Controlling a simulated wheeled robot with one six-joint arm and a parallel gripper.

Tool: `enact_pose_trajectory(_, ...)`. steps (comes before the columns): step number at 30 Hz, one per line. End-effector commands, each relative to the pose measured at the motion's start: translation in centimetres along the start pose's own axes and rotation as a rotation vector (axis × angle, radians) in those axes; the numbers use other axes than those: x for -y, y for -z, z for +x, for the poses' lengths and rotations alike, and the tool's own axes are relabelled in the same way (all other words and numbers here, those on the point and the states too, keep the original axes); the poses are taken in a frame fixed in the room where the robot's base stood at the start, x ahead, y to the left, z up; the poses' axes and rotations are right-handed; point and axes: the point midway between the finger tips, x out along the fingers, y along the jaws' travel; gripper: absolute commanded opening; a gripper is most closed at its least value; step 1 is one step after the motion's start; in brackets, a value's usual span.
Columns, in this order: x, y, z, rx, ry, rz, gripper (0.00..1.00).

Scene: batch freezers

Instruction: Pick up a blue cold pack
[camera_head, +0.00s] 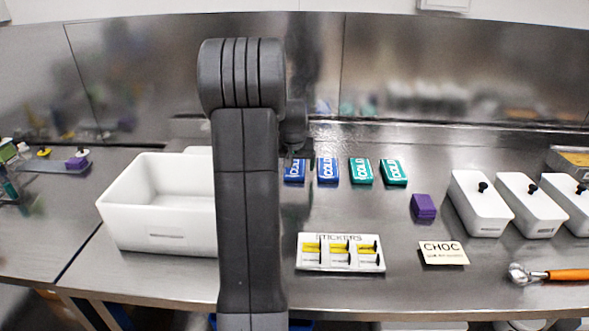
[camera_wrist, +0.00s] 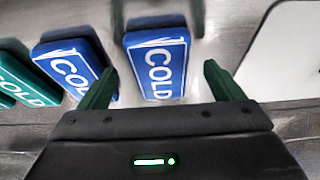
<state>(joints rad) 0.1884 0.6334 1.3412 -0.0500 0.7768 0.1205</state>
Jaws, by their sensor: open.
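Two blue cold packs lie flat on the steel counter, in a row with two teal cold packs. The left blue pack (camera_head: 295,171) is partly hidden behind my arm in the head view. The other blue pack (camera_head: 328,171) lies just right of it. In the wrist view, one blue pack (camera_wrist: 158,66) lies ahead between my fingers, and the second blue pack (camera_wrist: 72,69) is to its left, near the left finger. My gripper (camera_wrist: 156,82) is open and empty, above the counter. In the head view my gripper is mostly hidden by my arm.
Teal packs (camera_head: 361,171) (camera_head: 394,172) lie right of the blue ones. A white bin (camera_head: 160,237) stands left. A sticker tray (camera_head: 340,267), a CHOC card (camera_head: 443,253), a purple block (camera_head: 423,207), lidded white tubs (camera_head: 481,205) and a scoop (camera_head: 550,275) occupy the right and front.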

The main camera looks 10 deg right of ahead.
Motion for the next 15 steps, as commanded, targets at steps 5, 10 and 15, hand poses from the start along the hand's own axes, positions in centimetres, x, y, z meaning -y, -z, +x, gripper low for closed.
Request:
enact_pose_trajectory(5,0.00,0.03,1.77,0.000,0.000,0.000,0.87)
enact_pose_trajectory(10,0.01,0.04,1.74,-0.001,0.000,0.000,0.87)
enact_pose_trajectory(15,0.02,0.03,1.74,-0.001,0.000,0.000,0.54)
